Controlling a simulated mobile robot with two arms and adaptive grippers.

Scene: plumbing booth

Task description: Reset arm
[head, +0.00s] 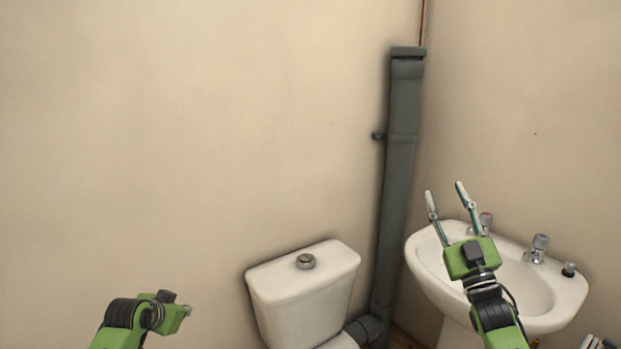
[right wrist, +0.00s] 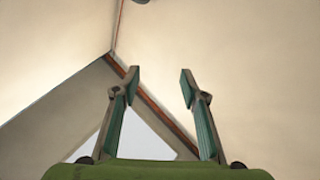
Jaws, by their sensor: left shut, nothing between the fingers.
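My right gripper (head: 445,188) is raised in front of the sink, with its two fingers spread and pointing up. In the right wrist view the right gripper (right wrist: 159,73) is also open, with nothing between its fingers. My left gripper (head: 187,310) is low at the lower left of the head view, left of the toilet. It is shut and holds nothing; its fingers show only as a small tip pointing right.
A white toilet cistern (head: 305,295) with a round flush button (head: 305,261) stands against the wall. A grey pipe (head: 400,150) runs up the corner. A white sink (head: 570,310) with taps (head: 539,248) is at the right. The wall area at upper left is clear.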

